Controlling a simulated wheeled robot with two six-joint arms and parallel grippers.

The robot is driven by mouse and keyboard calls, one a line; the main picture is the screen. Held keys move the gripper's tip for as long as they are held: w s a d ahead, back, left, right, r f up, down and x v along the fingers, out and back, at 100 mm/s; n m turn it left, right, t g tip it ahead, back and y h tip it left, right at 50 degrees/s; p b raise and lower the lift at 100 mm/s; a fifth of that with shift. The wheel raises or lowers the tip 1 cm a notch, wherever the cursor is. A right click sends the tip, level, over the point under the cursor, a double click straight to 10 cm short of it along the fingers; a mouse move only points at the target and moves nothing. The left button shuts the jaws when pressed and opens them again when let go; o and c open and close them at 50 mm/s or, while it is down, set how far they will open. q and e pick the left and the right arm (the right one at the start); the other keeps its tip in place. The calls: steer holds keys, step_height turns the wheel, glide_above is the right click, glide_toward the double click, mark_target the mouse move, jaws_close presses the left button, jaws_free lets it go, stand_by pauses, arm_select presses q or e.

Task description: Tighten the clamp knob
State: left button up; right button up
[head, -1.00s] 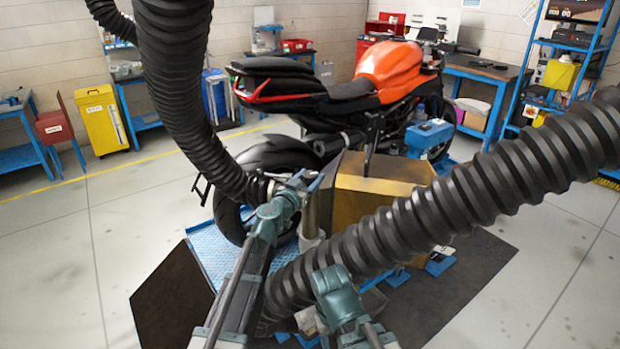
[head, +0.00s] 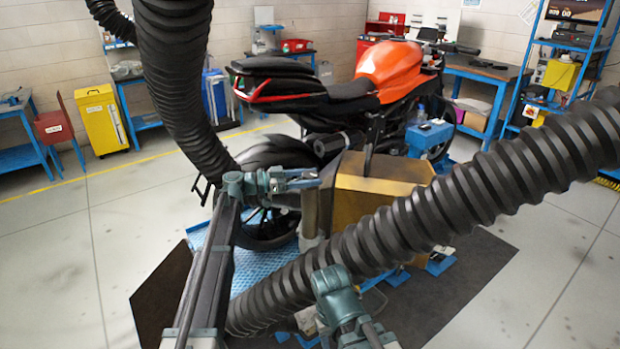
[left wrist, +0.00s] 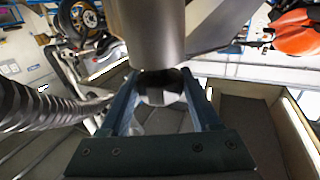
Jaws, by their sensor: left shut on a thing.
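My left gripper (head: 312,179) reaches in from the left beside the motorcycle's rear wheel, in front of a grey metal upright piece. In the left wrist view, the two dark teal fingers (left wrist: 160,100) stand on either side of a short dark rounded knob (left wrist: 163,86) and are shut on it. The knob sits at the lower end of a wide grey cylinder (left wrist: 150,35). In the head view the knob is too small to make out at the fingertips. The right gripper is not in view.
A gold box (head: 375,195) stands just right of the left gripper. A thick black ribbed hose (head: 450,210) crosses the foreground, and another hose (head: 178,80) hangs at upper left. The orange motorcycle (head: 390,70) stands behind. Open floor (head: 60,260) lies at left.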

arm_select(q)
steer(key=m+g, duration=0.1)
steer(key=g, duration=0.1)
steer(key=m+g, duration=0.1)
steer(key=g, duration=0.1)
steer(key=m+g, duration=0.2)
steer(key=shift+w+g, duration=0.25)
steer(key=shift+g, duration=0.05)
steer(key=shift+s+m+g+y, duration=0.2)
steer(key=shift+m+g+y, duration=0.2)
steer(key=shift+m+g, duration=1.15)
steer(key=shift+g, duration=0.55)
steer(key=o, duration=1.4)
steer(key=shift+c, duration=0.2)
